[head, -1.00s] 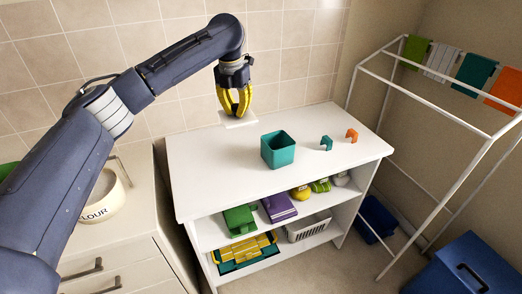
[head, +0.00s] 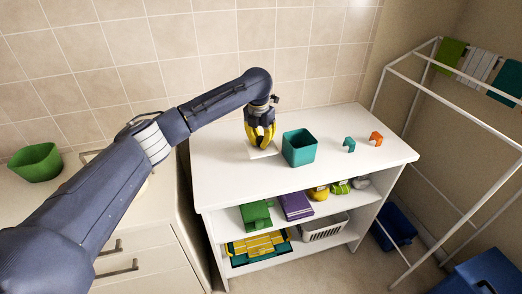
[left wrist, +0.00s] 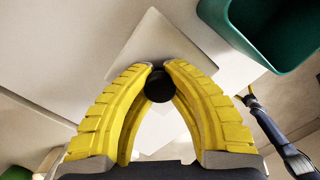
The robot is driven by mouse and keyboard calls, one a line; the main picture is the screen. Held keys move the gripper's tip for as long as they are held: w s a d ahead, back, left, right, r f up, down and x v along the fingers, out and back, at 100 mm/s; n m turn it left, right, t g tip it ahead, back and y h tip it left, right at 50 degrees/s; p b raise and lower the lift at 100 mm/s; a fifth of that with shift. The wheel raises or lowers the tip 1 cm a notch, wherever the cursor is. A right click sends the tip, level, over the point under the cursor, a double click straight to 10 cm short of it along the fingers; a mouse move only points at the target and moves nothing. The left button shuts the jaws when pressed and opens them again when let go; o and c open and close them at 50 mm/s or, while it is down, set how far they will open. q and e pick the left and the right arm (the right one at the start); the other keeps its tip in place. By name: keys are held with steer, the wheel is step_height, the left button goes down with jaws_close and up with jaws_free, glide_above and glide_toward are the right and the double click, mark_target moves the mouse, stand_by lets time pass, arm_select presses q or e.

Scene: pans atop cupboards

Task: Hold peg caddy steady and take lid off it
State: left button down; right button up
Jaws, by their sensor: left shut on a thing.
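The teal peg caddy (head: 301,155) stands open-topped on the white cupboard; its rim corner shows in the left wrist view (left wrist: 236,38). The lid (head: 257,154) is a thin white square, off the caddy and to its left. In the left wrist view the lid (left wrist: 150,35) has a round black knob (left wrist: 159,86). My left gripper (head: 262,146) has its yellow fingers shut on that knob. The lid is at or just above the cupboard top; I cannot tell if it touches. My right gripper (left wrist: 249,97) shows small in the left wrist view, its fingers unclear, away from the caddy.
Shelves below hold a purple item (head: 296,206) and a white basket (head: 325,227). A white drying rack (head: 440,118) stands at the right.

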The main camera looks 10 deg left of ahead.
mark_target(261, 150)
arm_select(q)
steer(key=shift+f, duration=2.05)
steer(key=shift+f, duration=0.1)
steer(key=c, duration=1.5)
jaws_free()
steer(key=shift+o, duration=0.2)
